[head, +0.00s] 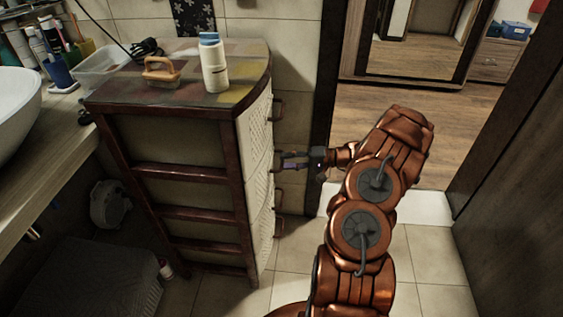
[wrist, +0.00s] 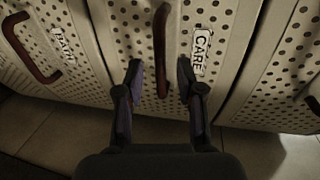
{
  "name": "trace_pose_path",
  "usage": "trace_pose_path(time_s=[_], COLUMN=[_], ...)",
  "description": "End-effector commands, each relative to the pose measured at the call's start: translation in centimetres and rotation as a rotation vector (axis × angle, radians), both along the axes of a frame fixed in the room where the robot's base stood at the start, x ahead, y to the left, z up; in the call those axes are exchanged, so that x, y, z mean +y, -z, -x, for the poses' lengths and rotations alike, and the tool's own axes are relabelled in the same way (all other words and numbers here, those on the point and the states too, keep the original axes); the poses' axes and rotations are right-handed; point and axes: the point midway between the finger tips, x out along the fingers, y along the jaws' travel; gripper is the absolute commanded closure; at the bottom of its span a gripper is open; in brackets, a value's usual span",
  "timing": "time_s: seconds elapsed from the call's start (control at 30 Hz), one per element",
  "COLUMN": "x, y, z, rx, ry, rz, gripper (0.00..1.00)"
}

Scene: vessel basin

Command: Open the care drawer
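The care drawer (wrist: 218,20) fills the middle of the wrist view. It has a perforated cream front, a white CARE label (wrist: 201,50) and a reddish-brown bar handle (wrist: 161,45). It looks closed, level with the drawers beside it. My gripper (wrist: 160,72) is open, with one dark finger on each side of the handle and visible gaps to both. In the head view my gripper (head: 284,159) is at the drawer fronts on the cabinet's right side. Whether the fingertips reach fully past the bar is hard to tell.
A drawer labelled BATH (wrist: 62,42) sits beside the care drawer, with its own handle (wrist: 30,48). On the cabinet top (head: 120,88) stand a white bottle (head: 214,68) and a brush (head: 161,71). The tiled floor (head: 420,250) in front is clear. A door frame (head: 325,90) stands close by.

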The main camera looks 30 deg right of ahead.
Motion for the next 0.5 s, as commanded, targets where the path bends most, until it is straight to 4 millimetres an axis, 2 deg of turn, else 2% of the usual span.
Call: trace_pose_path(time_s=[0.2, 0.5], x=[1.6, 1.9], y=[0.4, 0.4], z=[-1.3, -1.5], rx=[0.001, 0.0], ry=[-0.003, -0.004], rz=[-0.002, -0.001], gripper=[0.63, 0.63])
